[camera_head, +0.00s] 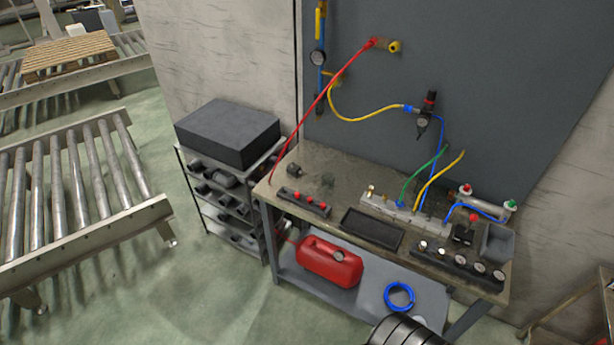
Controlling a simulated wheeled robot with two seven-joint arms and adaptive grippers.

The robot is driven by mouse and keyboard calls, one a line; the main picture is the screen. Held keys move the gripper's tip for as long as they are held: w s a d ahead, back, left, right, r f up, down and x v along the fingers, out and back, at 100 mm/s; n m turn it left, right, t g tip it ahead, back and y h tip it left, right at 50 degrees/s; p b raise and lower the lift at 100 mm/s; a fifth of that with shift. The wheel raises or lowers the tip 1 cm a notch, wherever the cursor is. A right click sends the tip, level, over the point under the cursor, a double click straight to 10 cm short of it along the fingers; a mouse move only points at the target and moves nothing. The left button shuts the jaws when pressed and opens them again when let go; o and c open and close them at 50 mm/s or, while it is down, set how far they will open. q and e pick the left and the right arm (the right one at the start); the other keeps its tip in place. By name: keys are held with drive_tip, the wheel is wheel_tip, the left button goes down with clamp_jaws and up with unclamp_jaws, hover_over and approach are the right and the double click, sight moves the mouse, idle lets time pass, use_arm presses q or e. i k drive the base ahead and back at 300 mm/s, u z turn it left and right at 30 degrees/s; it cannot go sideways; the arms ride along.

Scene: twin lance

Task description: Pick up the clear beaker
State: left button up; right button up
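A small see-through object (328,180) stands on the workbench top (345,195), left of the middle and near the back. It looks like the clear beaker, but it is too small and faint to be sure. No gripper touches it.
On the bench are a dark fitting (294,170), a strip with red knobs (304,203), a black tray (372,229), a manifold with hoses (405,211), a gauge row (458,263) and a grey bin (497,242). A red can (328,263) sits below. A roller conveyor (80,190) is left.

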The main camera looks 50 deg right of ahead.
sight(328, 179)
drive_tip(key=u, duration=0.05)
drive_tip(key=i, duration=1.75)
drive_tip(key=z, duration=0.7)
drive_tip(key=i, duration=0.9)
drive_tip(key=z, duration=0.85)
